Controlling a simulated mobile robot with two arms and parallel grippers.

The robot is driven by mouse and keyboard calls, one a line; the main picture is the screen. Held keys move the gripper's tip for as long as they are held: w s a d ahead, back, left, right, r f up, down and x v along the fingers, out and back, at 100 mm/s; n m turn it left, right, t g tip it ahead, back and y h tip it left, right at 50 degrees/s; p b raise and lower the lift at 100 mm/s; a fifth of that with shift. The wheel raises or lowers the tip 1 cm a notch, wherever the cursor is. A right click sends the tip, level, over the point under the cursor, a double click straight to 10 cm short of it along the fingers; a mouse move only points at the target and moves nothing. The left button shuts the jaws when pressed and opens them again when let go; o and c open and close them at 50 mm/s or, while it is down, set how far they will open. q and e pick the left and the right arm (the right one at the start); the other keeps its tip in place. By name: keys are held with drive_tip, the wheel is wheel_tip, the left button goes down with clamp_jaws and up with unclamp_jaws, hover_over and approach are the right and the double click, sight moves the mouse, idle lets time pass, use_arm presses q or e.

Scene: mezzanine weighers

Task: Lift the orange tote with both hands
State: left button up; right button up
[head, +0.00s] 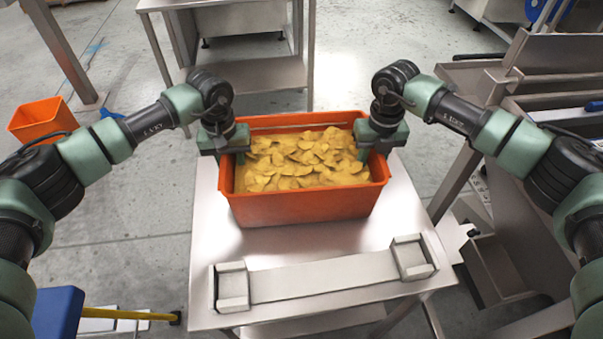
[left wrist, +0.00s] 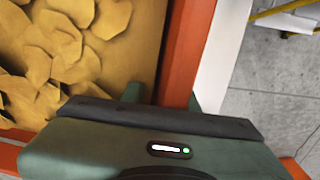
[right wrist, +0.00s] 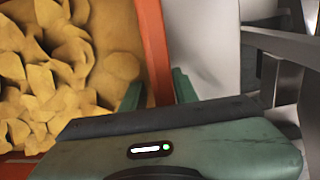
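The orange tote (head: 305,208), filled with yellow chip-like pieces (head: 305,160), sits level on a metal table. My left gripper (head: 232,156) is at its left wall and my right gripper (head: 374,152) at its right wall. In the left wrist view, one finger is inside the tote and the other outside the wall (left wrist: 187,50), with a gap showing on the inner side. In the right wrist view, the fingers likewise straddle the wall (right wrist: 155,45), with a gap inside. Both grippers look open around the walls; the lower fingertips are hidden.
The metal table (head: 215,235) has a weigher-like fixture with a flat plate (head: 320,279) and raised end blocks in front of the tote. Another orange bin (head: 40,120) stands at the far left. Metal benches stand behind and at the right.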

use_arm(q)
clamp_jaws()
use_arm(e)
clamp_jaws()
use_arm(q)
drive_tip(key=shift+d, duration=0.15)
use_arm(e)
drive_tip(key=shift+a, duration=0.15)
